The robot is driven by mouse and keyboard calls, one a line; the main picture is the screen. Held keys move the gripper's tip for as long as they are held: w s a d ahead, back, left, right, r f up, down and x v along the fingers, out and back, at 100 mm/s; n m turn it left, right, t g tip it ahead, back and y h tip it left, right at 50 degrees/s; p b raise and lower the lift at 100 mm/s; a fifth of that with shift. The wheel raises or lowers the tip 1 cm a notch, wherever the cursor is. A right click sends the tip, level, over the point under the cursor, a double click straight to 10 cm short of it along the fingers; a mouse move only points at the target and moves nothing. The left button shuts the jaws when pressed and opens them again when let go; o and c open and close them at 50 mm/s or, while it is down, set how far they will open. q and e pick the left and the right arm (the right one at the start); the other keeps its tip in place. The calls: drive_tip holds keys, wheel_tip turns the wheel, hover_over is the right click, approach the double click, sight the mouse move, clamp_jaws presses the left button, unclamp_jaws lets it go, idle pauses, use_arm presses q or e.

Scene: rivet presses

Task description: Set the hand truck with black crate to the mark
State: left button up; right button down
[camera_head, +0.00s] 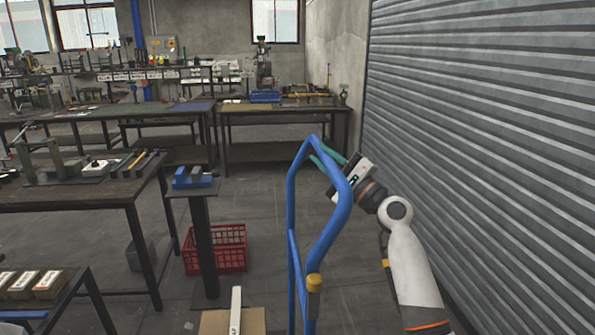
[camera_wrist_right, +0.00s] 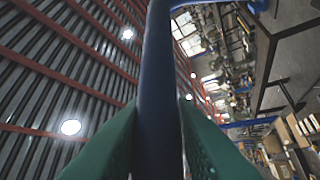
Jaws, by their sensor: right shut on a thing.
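The hand truck (camera_head: 292,205) shows in the head view as a tall blue tube frame in the lower middle, its base cut off by the bottom edge. My right gripper (camera_head: 325,157) is shut on the upper part of this frame, coming in from the right. In the right wrist view the blue tube (camera_wrist_right: 157,60) runs between the green fingers of the gripper (camera_wrist_right: 158,140). The black crate and the mark are not in view. My left gripper is not in view.
A grey shutter wall (camera_head: 480,120) stands close on the right. A red crate (camera_head: 232,248) is on the floor by a pedestal with a blue vise (camera_head: 192,180). A workbench (camera_head: 100,205) is on the left, others at the back. A cardboard box (camera_head: 250,320) is low in front.

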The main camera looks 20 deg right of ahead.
drive_tip(key=s+d+b, duration=0.4)
drive_tip(key=d+b, duration=0.1)
drive_tip(key=d, duration=0.8)
drive_tip(key=shift+d, duration=0.3)
drive_tip(key=shift+a, duration=0.1)
drive_tip(key=c, duration=1.2)
unclamp_jaws()
drive_tip(key=shift+w, duration=0.1)
drive_tip(key=b+v, duration=0.3)
drive_tip(key=v, duration=0.9)
